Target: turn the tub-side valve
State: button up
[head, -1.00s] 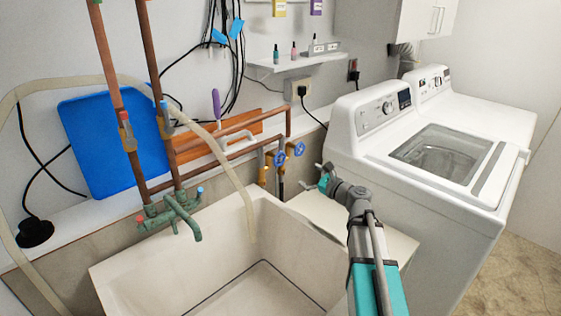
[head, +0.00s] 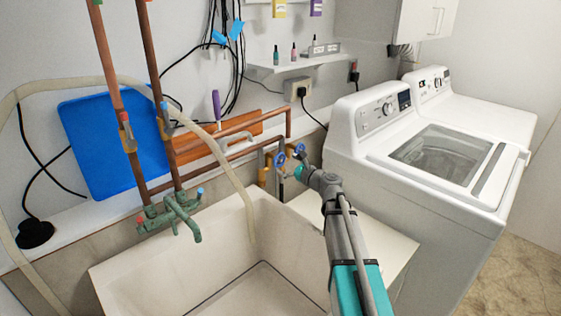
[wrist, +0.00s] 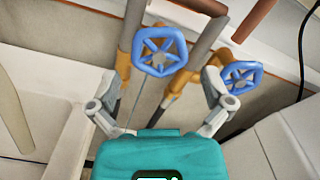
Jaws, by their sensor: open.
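Two blue star-handled valve wheels sit on pipes behind the tub. The tub-side valve (head: 279,158) is the left one, and in the wrist view it (wrist: 159,51) lies ahead, between the lines of my two fingers. The other blue valve (head: 299,149) is to its right; in the wrist view it (wrist: 241,77) shows just beyond my right finger. My gripper (wrist: 160,92) is open and empty, its fingers spread wide. In the head view my gripper (head: 297,172) is close to the valves; contact cannot be told there.
The white tub (head: 130,275) lies left of my arm, with green faucets (head: 168,213) at its back left. A washing machine (head: 400,150) stands to the right. Copper pipes (head: 235,132) run along the wall. A pale hose (head: 238,185) hangs into the tub.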

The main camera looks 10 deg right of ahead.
aim_at(281, 160)
jog(key=shift+x, duration=1.85)
jog(key=shift+c, duration=0.3)
jog(key=c, duration=0.8)
jog(key=shift+n, duration=0.3)
jog(key=n, duration=1)
jog(key=shift+n, duration=0.4)
